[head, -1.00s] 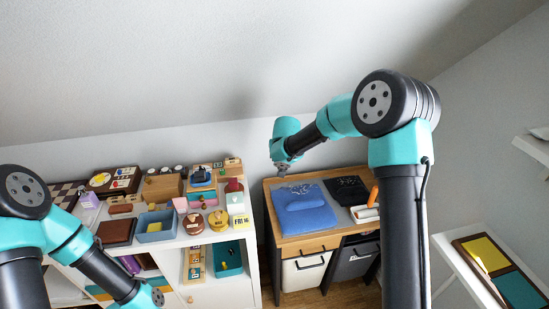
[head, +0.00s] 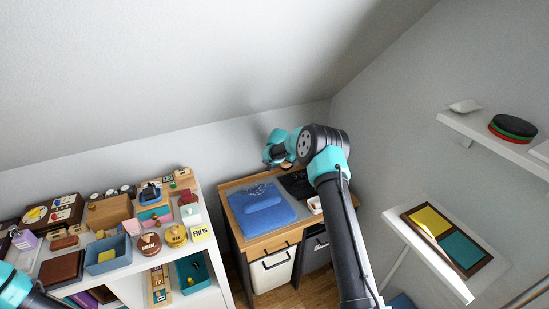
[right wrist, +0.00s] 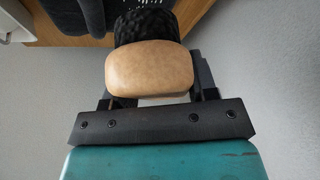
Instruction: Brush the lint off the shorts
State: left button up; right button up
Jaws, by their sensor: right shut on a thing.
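My right gripper (right wrist: 152,98) is shut on a brush with a tan wooden back (right wrist: 150,55) and dark bristles (right wrist: 143,25), seen close in the right wrist view. In the head view my right gripper (head: 279,158) is over the back of the desk, with the brush only a small tan patch beneath it. A dark cloth (head: 297,183) lies on the desk's right half. A folded blue cloth (head: 263,210) lies left of it, with pale marks behind it. I cannot tell for certain which cloth is the shorts. My left gripper is out of view.
A crowded white shelf unit (head: 207,235) stands left. Wall shelves (head: 430,255) are at right.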

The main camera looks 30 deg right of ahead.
jog(key=shift+s+d+f+m, duration=0.15)
jog(key=shift+d+f, duration=0.1)
jog(key=shift+d, duration=0.15)
jog(key=shift+s+d+f+m, duration=0.1)
jog(key=shift+d+f+m, duration=0.1)
jog(key=shift+d, duration=0.2)
jog(key=shift+f, duration=0.15)
